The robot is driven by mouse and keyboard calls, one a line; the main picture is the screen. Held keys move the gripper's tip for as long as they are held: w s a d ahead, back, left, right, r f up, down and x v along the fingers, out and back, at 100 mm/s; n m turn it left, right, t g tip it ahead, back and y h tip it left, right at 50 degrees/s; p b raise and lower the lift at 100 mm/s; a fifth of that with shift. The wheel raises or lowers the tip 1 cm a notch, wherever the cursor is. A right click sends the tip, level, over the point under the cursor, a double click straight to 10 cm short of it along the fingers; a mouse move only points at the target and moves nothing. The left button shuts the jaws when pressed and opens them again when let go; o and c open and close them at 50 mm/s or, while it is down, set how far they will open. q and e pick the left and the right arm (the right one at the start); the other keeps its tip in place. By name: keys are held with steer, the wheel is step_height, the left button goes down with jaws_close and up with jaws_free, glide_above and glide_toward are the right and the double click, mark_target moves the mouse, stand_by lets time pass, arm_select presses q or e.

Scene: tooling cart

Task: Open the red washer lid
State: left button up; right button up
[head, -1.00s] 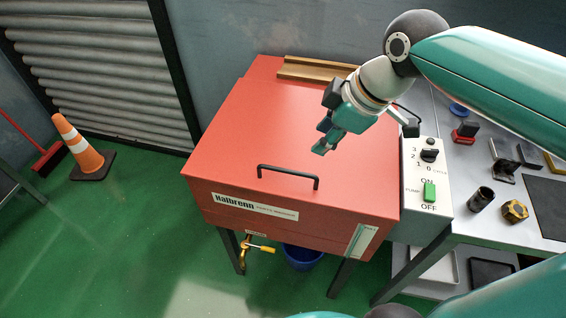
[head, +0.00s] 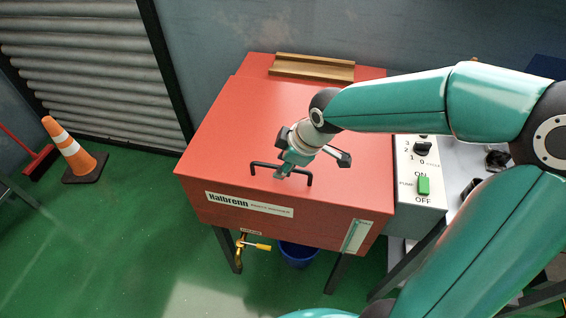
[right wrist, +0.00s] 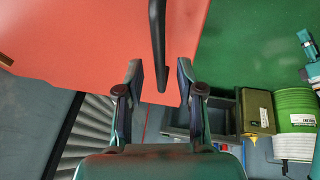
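The red washer lid (head: 240,120) lies shut on the red washer, with a black bar handle (head: 309,180) near its front edge. My right gripper (head: 284,172) is over the middle of the handle, pointing down at it. In the right wrist view, the black handle (right wrist: 158,45) runs down the picture and ends between the two open fingers (right wrist: 161,82). A gap shows on each side, so the fingers are not closed on it. My left gripper is not in view.
A wooden rail (head: 312,68) lies at the back of the washer top. A control panel (head: 421,170) with a dial and green switch stands to the right, partly behind my arm. An orange cone (head: 72,152) stands on the floor at left.

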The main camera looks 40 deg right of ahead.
steer(key=shift+f, duration=0.1)
steer(key=shift+c, duration=0.3)
jaws_close()
